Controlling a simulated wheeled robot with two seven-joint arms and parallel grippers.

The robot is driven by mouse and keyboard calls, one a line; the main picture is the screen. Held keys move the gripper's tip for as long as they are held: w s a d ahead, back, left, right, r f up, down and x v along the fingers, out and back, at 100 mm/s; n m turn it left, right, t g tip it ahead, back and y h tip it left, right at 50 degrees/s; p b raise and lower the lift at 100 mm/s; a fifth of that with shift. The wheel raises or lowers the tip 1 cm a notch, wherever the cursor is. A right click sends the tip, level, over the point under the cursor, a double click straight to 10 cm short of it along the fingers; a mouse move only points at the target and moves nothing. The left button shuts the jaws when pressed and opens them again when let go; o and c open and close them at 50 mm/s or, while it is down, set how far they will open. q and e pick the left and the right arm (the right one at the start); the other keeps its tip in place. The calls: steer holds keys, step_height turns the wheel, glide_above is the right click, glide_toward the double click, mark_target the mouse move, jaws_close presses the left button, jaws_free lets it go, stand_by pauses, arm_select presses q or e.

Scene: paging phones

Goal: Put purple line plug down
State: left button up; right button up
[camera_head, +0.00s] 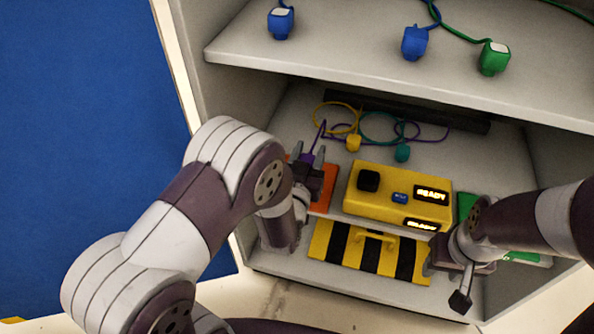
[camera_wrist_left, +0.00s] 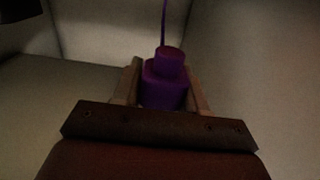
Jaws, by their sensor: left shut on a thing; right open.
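The purple line plug (camera_wrist_left: 164,84) is between the fingers of my left gripper (camera_wrist_left: 165,88), with its purple cord rising from its top in the left wrist view. In the head view my left gripper (camera_head: 312,165) is shut on the purple plug (camera_head: 307,158) above an orange pad (camera_head: 326,188) on the lower shelf. The purple cord runs from there to the back of the shelf. My right gripper (camera_head: 452,285) is open and empty at the lower right, in front of the shelf.
A yellow box (camera_head: 398,196) with lit READY displays stands right of the orange pad. A yellow plug (camera_head: 353,144) and a teal plug (camera_head: 402,153) lie behind it. A black-and-yellow striped panel (camera_head: 347,248) is in front. The upper shelf (camera_head: 330,50) overhangs the back.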

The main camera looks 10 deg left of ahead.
arm_select(q)
steer(key=a+f, duration=0.1)
steer(key=w+a+f, duration=0.1)
steer(key=a, duration=0.1)
steer(key=shift+b, duration=0.35)
steer(key=shift+a+f, duration=0.1)
steer(key=shift+f, duration=0.2)
step_height(320, 180, down, 4)
steer(key=b, duration=0.2)
steer(key=shift+r+b, duration=0.1)
steer(key=shift+b, duration=0.3)
steer(key=shift+r, duration=0.2)
steer(key=shift+f, duration=0.1)
arm_select(e)
step_height(320, 180, down, 4)
steer(key=shift+f, duration=0.1)
arm_select(q)
steer(key=o, duration=1.1)
steer(key=shift+o, duration=0.2)
